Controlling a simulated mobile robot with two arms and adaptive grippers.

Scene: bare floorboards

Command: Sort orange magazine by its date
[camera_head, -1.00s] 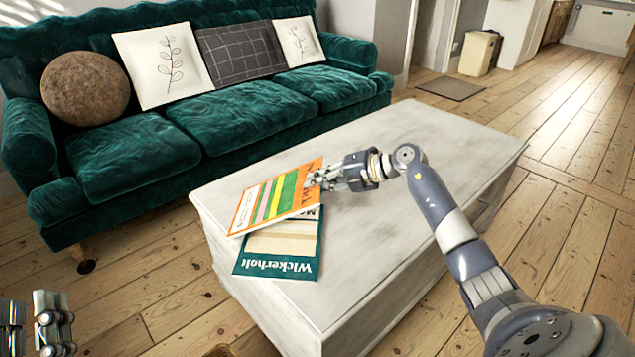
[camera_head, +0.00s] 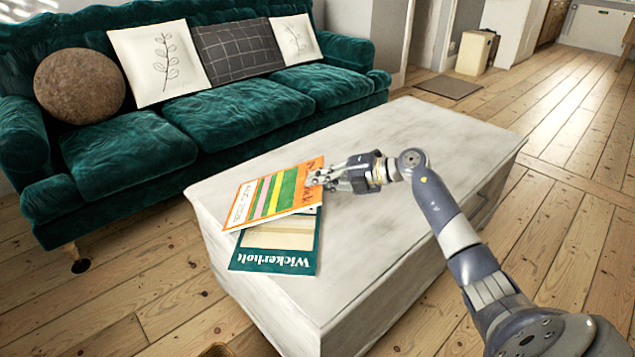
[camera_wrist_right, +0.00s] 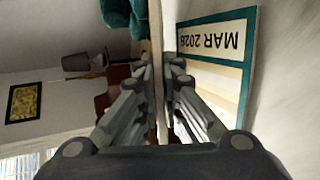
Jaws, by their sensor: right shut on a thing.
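The orange magazine (camera_head: 276,194) has pink, green and yellow stripes and a date that seems to read AUG 2026, though the year is small. My right gripper (camera_head: 318,181) is shut on its right edge. The magazine is tilted and overlaps the teal Wickerholt magazine (camera_head: 272,262), which lies on the table. In the right wrist view the orange magazine (camera_wrist_right: 157,70) shows edge-on between the fingers, and the teal magazine (camera_wrist_right: 243,85) bears MAR 2026. My left gripper is out of view.
The pale low table (camera_head: 400,130) is bare apart from the magazines. A green sofa (camera_head: 240,115) with cushions stands behind it. A brown rim (camera_head: 217,350) of something, mostly cut off, shows at the bottom edge. Floorboards are open on the right.

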